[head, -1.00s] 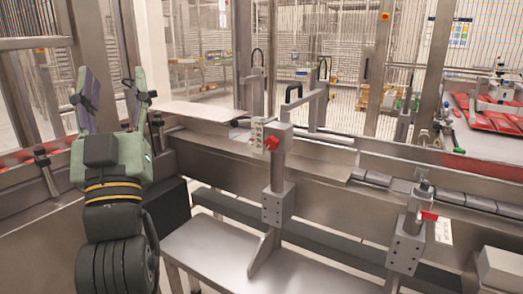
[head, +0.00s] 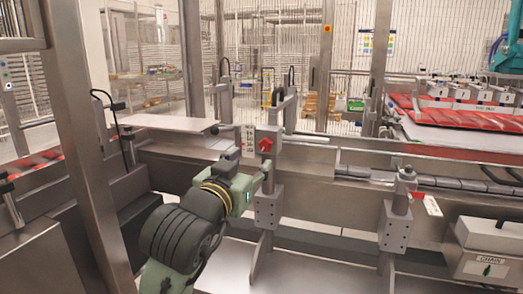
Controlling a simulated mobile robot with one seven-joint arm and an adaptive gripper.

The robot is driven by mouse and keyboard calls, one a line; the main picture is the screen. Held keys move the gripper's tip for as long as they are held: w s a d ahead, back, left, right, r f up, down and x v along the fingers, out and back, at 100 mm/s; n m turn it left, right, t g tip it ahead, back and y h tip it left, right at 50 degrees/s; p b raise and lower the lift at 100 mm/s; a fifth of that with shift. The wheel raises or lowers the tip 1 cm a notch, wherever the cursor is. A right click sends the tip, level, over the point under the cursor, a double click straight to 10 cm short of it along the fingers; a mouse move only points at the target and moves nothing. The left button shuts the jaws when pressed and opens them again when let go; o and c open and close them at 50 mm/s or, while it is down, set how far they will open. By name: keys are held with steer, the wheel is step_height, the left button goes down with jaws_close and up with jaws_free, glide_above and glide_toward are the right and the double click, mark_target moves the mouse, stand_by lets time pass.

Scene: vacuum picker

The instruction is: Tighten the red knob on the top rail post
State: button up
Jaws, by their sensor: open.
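A red knob (head: 266,145) shows on the grey block at the top of the left rail post (head: 268,205), just right of a white label plate with markings. My gripper (head: 262,170) is in front of this post, just below the knob, with its fingers pointing up and away from me. It is open and holds nothing that I can see. The fingers are small here and partly hidden by the green gripper body, so I cannot tell whether they touch the post. The knob itself is in plain sight.
A second post (head: 396,225) with a red and white tag (head: 428,204) stands to the right. A grey box marked "CHAIN" (head: 485,262) is at the lower right. A steel rail (head: 345,200) runs behind the posts. A thick upright frame column (head: 80,130) stands at the left.

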mark_target(264, 148)
steer(key=p+x, duration=0.2)
steer(key=x, duration=0.8)
steer(key=shift+w, duration=0.1)
steer(key=shift+c, duration=0.3)
jaws_close()
